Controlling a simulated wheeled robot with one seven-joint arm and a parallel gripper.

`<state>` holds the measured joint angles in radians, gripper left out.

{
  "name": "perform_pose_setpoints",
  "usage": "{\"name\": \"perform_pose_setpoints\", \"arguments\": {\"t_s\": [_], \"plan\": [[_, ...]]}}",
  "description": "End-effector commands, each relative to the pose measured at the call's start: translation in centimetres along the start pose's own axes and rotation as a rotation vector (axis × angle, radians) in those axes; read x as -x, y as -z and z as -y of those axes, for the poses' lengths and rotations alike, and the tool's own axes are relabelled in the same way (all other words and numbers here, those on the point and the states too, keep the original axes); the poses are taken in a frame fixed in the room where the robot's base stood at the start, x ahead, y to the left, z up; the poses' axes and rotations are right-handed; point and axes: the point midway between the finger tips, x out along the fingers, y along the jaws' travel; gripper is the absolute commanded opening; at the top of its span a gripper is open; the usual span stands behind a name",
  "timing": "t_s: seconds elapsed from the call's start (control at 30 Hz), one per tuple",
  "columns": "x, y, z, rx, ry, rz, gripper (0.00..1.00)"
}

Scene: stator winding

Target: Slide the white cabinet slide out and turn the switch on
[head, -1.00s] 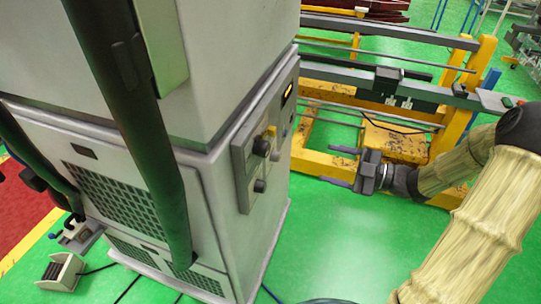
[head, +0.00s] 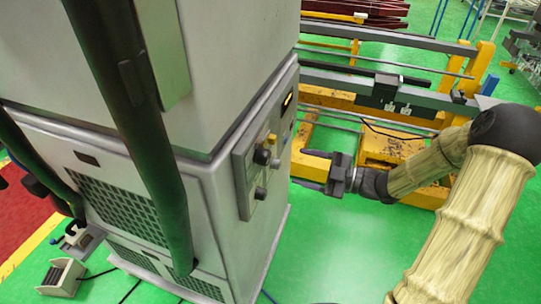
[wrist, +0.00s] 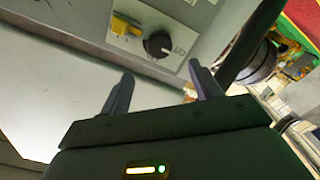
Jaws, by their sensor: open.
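The tall white-grey cabinet (head: 225,215) stands at the left and centre of the head view. Its right face carries a grey control panel (head: 243,180) with a black knob (head: 262,156), a lower black knob (head: 260,193) and a small yellow switch (head: 271,139). The wrist view shows a yellow switch (wrist: 125,26) beside a round black knob (wrist: 158,44), beyond the fingertips. My gripper (head: 300,168) is open and empty, right of the panel and apart from it, its fingers pointing left. I cannot tell which part is the slide.
Thick dark hoses (head: 160,160) hang down the cabinet's front. A yellow frame with grey rails (head: 440,98) stands behind my arm. A small grey box (head: 62,277) lies on the floor at lower left. Green floor (head: 330,240) is open right of the cabinet.

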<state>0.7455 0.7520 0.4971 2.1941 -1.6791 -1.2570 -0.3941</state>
Motion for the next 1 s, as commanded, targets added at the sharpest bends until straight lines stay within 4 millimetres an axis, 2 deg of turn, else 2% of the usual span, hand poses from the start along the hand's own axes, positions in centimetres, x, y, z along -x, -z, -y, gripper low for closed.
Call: {"name": "perform_pose_setpoints", "arguments": {"t_s": [0.2,0.5,0.67,0.93,1.0], "plan": [[-4.0,0.2,0.0,-0.003,0.003,-0.004,0.63],[-8.8,0.1,0.0,-0.002,0.002,-0.001,0.63],[-9.9,0.0,0.0,-0.001,0.0,0.0,0.63],[-10.0,0.0,0.0,-0.001,0.0,0.001,0.63],[-10.0,0.0,0.0,-0.001,0.0,0.001,0.5]]}}
